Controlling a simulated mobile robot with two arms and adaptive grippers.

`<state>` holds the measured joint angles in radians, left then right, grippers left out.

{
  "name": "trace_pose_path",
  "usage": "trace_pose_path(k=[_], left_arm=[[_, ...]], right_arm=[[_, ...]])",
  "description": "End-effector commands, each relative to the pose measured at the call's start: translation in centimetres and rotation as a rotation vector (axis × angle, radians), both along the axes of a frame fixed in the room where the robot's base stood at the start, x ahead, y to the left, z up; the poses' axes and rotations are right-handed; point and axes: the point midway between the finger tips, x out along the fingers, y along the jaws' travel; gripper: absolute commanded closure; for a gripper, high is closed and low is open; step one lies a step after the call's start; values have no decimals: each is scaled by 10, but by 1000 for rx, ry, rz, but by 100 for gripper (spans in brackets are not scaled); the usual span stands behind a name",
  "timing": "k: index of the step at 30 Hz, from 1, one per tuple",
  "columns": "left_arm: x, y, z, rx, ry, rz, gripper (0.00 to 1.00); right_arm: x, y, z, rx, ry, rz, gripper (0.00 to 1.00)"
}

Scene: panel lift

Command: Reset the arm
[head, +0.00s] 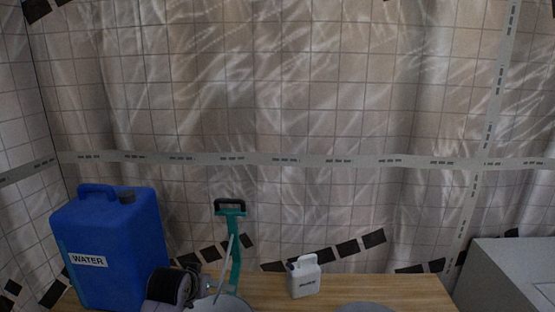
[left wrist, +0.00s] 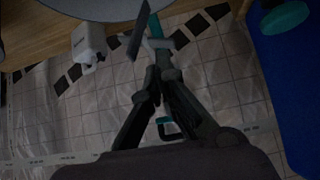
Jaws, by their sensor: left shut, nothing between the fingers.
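My left gripper (left wrist: 158,76) shows in the left wrist view with its dark fingers together and nothing between them. In the head view a dark, rounded part of my left arm (head: 170,286) stands low at the left, in front of the blue water container (head: 105,250). The left fingertips are hard to make out in the head view. A teal upright piece with a black handle (head: 230,208) rises behind the arm; part of it shows beyond the fingers in the wrist view. My right gripper shows in neither view.
A wooden table (head: 410,288) spans the bottom of the head view. A small white jug (head: 304,276) stands upright on it, right of the teal piece. Grey rounded shapes (head: 365,307) are cut off at the bottom edge. A grey box (head: 510,275) is at the right.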

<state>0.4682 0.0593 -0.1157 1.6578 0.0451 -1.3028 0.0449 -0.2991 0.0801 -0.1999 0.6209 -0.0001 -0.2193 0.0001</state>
Motion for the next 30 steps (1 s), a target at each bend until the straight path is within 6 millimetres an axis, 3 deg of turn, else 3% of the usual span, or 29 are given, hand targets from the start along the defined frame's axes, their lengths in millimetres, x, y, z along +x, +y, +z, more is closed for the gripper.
trace_pose_path(k=[1,6,10,15,21,30], left_arm=[[-28,1,-25,6,40,-4,100],[-120,3,-84,27,160,-19,100],[-194,3,-113,39,251,-33,100],[-275,5,-129,49,348,-49,100],[-335,5,-131,56,420,-62,100],[-403,6,-123,60,506,-79,100]], right_arm=[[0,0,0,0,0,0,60],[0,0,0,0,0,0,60],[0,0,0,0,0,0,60],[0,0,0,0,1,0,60],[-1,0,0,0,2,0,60],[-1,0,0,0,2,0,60]])
